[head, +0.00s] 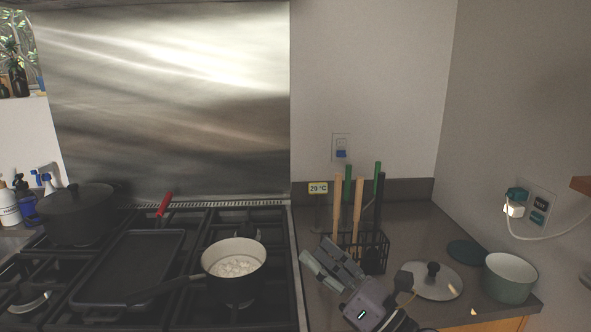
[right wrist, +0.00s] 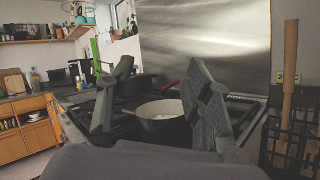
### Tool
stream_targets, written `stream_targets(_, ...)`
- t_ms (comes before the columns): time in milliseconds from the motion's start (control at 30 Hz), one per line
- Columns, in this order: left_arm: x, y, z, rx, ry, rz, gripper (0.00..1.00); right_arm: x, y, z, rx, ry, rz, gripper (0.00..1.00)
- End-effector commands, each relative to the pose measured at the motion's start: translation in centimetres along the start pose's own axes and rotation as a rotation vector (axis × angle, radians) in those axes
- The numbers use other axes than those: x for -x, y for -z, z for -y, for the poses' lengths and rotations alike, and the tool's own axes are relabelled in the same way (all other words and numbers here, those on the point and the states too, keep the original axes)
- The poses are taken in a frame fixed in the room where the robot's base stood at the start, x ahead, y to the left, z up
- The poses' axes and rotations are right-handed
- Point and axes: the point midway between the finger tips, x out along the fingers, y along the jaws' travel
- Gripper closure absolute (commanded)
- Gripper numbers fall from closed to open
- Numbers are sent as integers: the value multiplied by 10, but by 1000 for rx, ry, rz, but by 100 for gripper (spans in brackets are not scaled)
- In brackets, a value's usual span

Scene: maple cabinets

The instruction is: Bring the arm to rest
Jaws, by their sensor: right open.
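My right gripper (head: 330,268) is over the counter, just right of the stove, in the head view. Its two fingers stand apart with nothing between them. In the right wrist view the spread fingers (right wrist: 160,112) frame a saucepan (right wrist: 158,112) that lies beyond them. My left gripper does not show in either view.
A black utensil rack (head: 374,250) stands close behind the right gripper. A glass lid (head: 438,284) and a green pot (head: 510,278) are to its right. A griddle (head: 130,268) and a dark lidded pot (head: 78,212) occupy the stove's left.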

Motion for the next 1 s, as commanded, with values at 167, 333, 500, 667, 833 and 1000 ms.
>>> stream_targets(167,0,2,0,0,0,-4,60,73,-2,59,-696,412,332,53)
stream_targets(333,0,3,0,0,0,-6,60,179,54,98,-1282,831,636,53)
stream_targets(500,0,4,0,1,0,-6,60,280,126,82,-1687,1232,903,53)
stream_targets(667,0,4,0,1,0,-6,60,341,170,45,-1883,1512,1080,53)
stream_targets(833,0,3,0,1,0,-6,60,383,198,4,-1987,1747,1216,53)
stream_targets(1000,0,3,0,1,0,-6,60,415,214,-38,-2039,1951,1330,53)
